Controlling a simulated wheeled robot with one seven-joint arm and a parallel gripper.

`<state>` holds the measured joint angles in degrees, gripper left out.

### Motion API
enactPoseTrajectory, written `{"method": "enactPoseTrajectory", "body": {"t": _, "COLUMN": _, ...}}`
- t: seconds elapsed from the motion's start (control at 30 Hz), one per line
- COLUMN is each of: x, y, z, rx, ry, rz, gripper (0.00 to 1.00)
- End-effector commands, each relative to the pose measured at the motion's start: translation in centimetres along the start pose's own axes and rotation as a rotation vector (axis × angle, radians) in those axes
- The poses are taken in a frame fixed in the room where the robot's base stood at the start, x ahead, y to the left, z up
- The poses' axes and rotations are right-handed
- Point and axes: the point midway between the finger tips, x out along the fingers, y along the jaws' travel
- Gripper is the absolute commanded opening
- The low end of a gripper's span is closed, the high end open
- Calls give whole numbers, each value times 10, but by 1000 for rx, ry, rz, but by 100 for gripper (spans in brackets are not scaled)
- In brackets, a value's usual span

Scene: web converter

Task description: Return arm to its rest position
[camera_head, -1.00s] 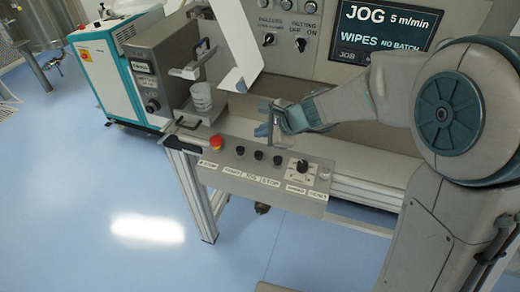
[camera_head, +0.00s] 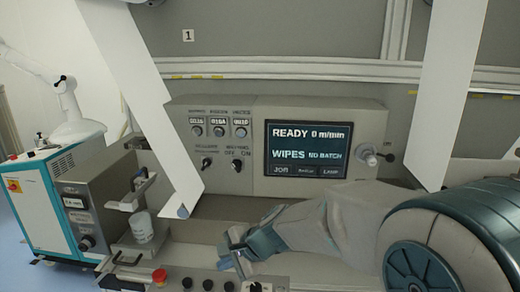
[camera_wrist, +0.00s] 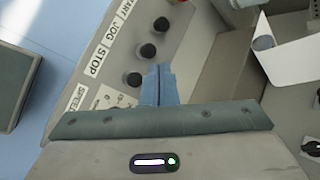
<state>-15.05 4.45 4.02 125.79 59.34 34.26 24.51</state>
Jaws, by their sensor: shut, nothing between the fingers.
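My gripper (camera_head: 236,252) is over the front edge of the machine, near the row of black knobs on the front control panel (camera_head: 205,284). In the wrist view its blue fingers (camera_wrist: 158,78) are together with nothing between them, over the panel with labels such as JOG and STOP. My arm reaches in from the lower right in the head view, with its large joint close to the camera. The machine's screen (camera_head: 308,149) reads READY 0 m/min, WIPES, NO BATCH.
A red emergency button (camera_head: 159,276) and a white cup (camera_head: 142,228) are left of my gripper. White web strips (camera_head: 150,95) hang at left and right (camera_head: 452,90). A teal-and-white cabinet (camera_head: 35,205) stands at far left. Blue floor shows in the wrist view.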

Motion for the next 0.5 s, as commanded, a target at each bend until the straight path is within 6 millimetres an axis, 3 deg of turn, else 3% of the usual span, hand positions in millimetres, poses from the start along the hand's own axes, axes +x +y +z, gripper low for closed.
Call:
{"method": "enactPoseTrajectory", "body": {"t": 0.03, "x": -22, "y": 12, "z": -3, "rx": -95, "ry": 26, "rz": 21, "gripper": 0}}
{"method": "enactPoseTrajectory", "body": {"t": 0.2, "x": -82, "y": 65, "z": -16, "rx": -410, "ry": 107, "rz": 154, "gripper": 0}}
{"method": "enactPoseTrajectory", "body": {"t": 0.5, "x": -171, "y": 165, "z": -40, "rx": -828, "ry": 232, "rz": 475, "gripper": 0}}
